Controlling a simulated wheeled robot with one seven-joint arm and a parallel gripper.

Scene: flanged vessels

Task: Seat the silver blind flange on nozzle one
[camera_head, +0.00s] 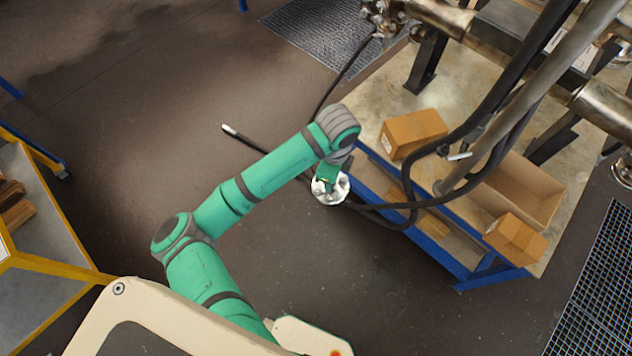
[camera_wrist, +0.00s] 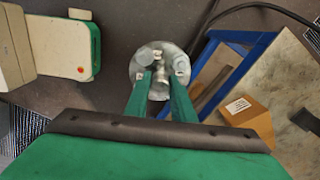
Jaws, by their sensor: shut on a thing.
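The silver blind flange (camera_wrist: 147,56) is a round metal disc with bolt heads and a central stub, seen in the wrist view. My gripper (camera_wrist: 160,82) is shut on it, with a green finger on each side of the stub. In the head view the flange (camera_head: 330,190) hangs from my gripper (camera_head: 327,176) at the end of the green arm, in the air left of the workbench's blue edge. Flanged pipework (camera_head: 603,108) runs above the bench at the upper right. I cannot tell which part is nozzle one.
The blue-framed workbench (camera_head: 462,85) holds a closed carton (camera_head: 413,132), an open box (camera_head: 520,190) and another carton (camera_head: 516,238). Thick black hoses (camera_head: 500,85) hang across the bench's front. A yellow-framed trolley (camera_head: 40,290) stands at the left. Open floor (camera_head: 150,130) lies between them.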

